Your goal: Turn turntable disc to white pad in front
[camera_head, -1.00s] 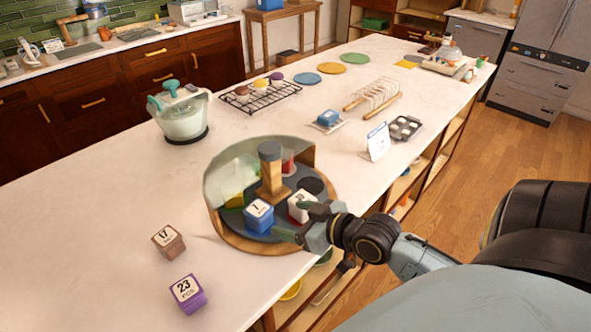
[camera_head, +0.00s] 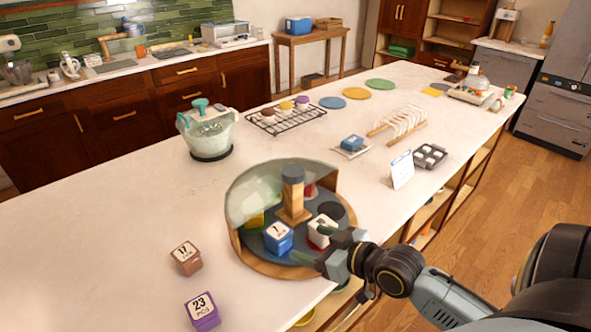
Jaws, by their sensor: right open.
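The turntable disc (camera_head: 262,252) is dark grey and sits in a round wooden base (camera_head: 262,268) near the counter's front edge. A wooden post (camera_head: 293,195) with a grey cap stands at its middle, and a curved, partly clear shield (camera_head: 250,195) rises behind. On the disc are a blue block (camera_head: 278,239) marked 7, a white-topped red block (camera_head: 321,231), a dark round spot (camera_head: 331,211), and partly hidden yellow-green and red items. I cannot make out a white pad. My right gripper (camera_head: 311,246) is open at the disc's front right, its fingers close to the white-topped block; contact is unclear.
A brown block (camera_head: 186,257) and a purple block (camera_head: 202,311) lie on the counter left of the turntable. A mint-lidded glass pot (camera_head: 208,135), wire rack (camera_head: 287,118), white sign (camera_head: 402,169) and dark tray (camera_head: 430,155) stand behind.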

